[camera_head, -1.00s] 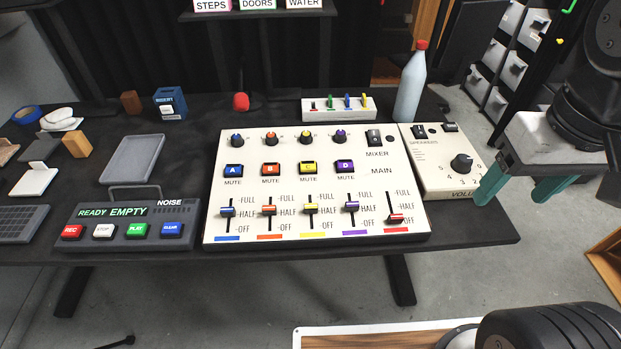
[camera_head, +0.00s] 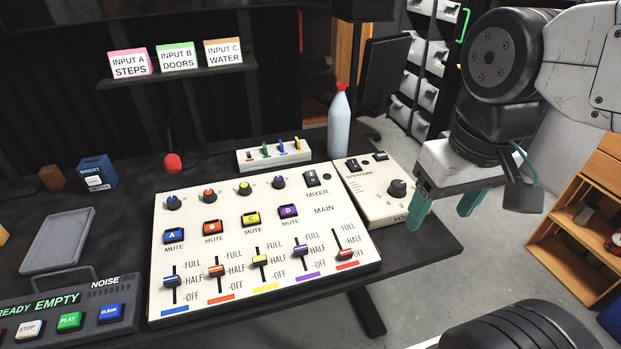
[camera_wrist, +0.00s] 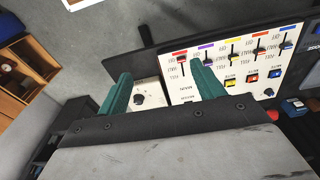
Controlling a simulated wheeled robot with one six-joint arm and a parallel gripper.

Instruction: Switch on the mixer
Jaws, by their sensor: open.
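The mixer (camera_head: 205,238) is a cream panel on the black table, with knobs, coloured mute buttons and sliders. Its black rocker switch (camera_head: 312,179), above the word MIXER, is at the panel's top right; I cannot tell its position for sure. My gripper (camera_head: 444,214) hangs open and empty, its two teal fingers pointing down, right of the mixer and beside the speaker box. In the wrist view the mixer (camera_wrist: 212,68) lies beyond the fingers, seen upside down, and my gripper (camera_wrist: 160,85) holds nothing.
The speaker box (camera_head: 377,211) with a volume knob stands between mixer and gripper. A bottle (camera_head: 339,125) and a white strip with coloured pegs (camera_head: 273,153) stand behind. A noise recorder (camera_head: 70,308) and grey tray (camera_head: 57,240) are at left. A wooden shelf (camera_head: 570,240) stands right.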

